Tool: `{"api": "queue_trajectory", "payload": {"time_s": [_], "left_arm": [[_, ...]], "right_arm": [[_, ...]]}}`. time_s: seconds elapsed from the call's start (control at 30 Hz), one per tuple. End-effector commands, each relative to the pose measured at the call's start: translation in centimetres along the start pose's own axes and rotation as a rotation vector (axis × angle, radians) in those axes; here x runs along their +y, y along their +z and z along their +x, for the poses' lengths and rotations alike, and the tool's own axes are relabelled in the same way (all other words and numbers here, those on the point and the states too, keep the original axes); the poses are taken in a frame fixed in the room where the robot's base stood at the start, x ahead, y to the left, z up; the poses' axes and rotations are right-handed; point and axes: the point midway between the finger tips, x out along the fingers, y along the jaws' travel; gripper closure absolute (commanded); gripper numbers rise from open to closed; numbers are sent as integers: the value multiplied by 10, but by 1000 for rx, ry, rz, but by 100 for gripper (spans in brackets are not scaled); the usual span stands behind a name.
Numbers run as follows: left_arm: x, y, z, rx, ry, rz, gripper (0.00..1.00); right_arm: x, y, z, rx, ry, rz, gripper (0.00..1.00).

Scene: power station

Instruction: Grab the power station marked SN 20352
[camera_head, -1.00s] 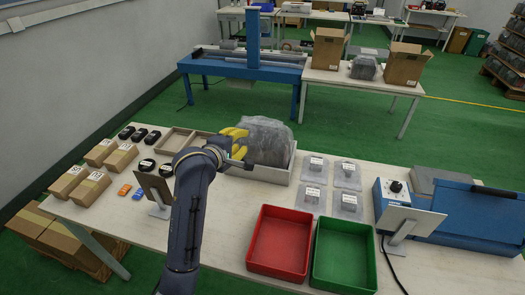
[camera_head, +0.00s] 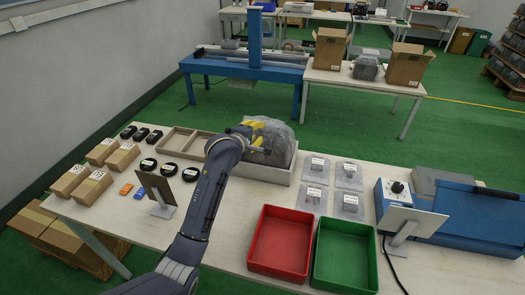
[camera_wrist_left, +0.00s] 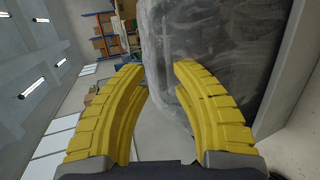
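My left gripper (camera_head: 250,134) has yellow fingers and stands at the left face of a large grey item in clear plastic wrap (camera_head: 274,141). That item sits in a pale open tray (camera_head: 262,172). In the left wrist view the fingers (camera_wrist_left: 160,67) are apart with nothing gripped. The wrapped item (camera_wrist_left: 210,50) fills the middle and right there, behind the right finger; contact cannot be told. Several small clear packs with white labels (camera_head: 316,172) lie right of the tray. I cannot read SN 20352 on any label. My right gripper is not in view.
A red bin (camera_head: 281,241) and a green bin (camera_head: 345,253) stand at the front. A blue controller box (camera_head: 391,200) is at the right. An empty divided wooden tray (camera_head: 183,141), black discs (camera_head: 168,169) and brown boxes (camera_head: 92,188) lie at the left.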

Motion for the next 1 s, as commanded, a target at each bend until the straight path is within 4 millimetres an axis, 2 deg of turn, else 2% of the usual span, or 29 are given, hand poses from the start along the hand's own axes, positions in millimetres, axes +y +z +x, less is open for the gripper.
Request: {"api": "queue_trajectory", "payload": {"time_s": [0.13, 0.5, 0.93, 1.0], "left_arm": [[0, 0, 8, 0, -2, 1, 75], [2, 1, 46, 0, -1, 1, 75], [2, 1, 52, 0, -1, 0, 73], [1, 1, 52, 0, -1, 0, 81]], "right_arm": [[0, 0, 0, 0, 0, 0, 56], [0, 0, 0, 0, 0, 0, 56], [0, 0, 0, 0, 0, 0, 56], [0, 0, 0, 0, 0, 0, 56]]}}
